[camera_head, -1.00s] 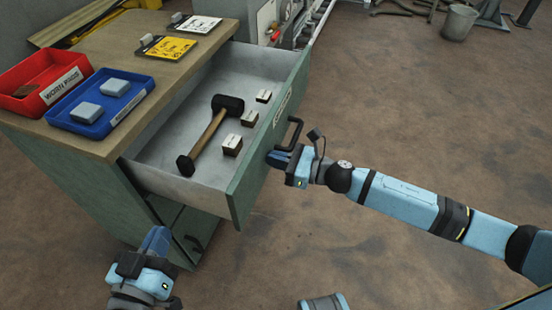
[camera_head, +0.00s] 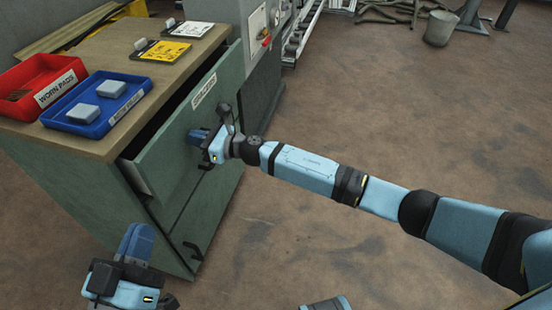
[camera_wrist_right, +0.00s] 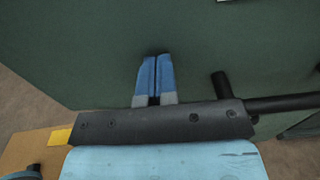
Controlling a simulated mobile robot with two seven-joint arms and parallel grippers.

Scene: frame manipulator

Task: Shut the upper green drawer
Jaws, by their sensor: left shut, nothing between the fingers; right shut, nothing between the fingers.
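The upper green drawer (camera_head: 178,150) stands slightly open, with a narrow dark gap between its front and the cabinet (camera_head: 75,185). Its inside is hidden. My right gripper (camera_head: 197,136) is shut and empty, with its fingertips at the drawer front beside the dark handle. In the right wrist view the blue fingers (camera_wrist_right: 155,75) are together against or very near the green front (camera_wrist_right: 80,50); the black handle (camera_wrist_right: 285,104) is to their right. My left gripper (camera_head: 135,240) is shut and empty, low in front of the cabinet, apart from it.
On the cabinet top are a red bin (camera_head: 66,68), a blue bin (camera_head: 62,122) with grey blocks, a yellow card (camera_head: 166,51) and a white card (camera_head: 190,29). A lower drawer handle (camera_head: 193,250) shows below. The floor (camera_head: 400,130) at right is clear. A bucket (camera_head: 439,28) stands far off.

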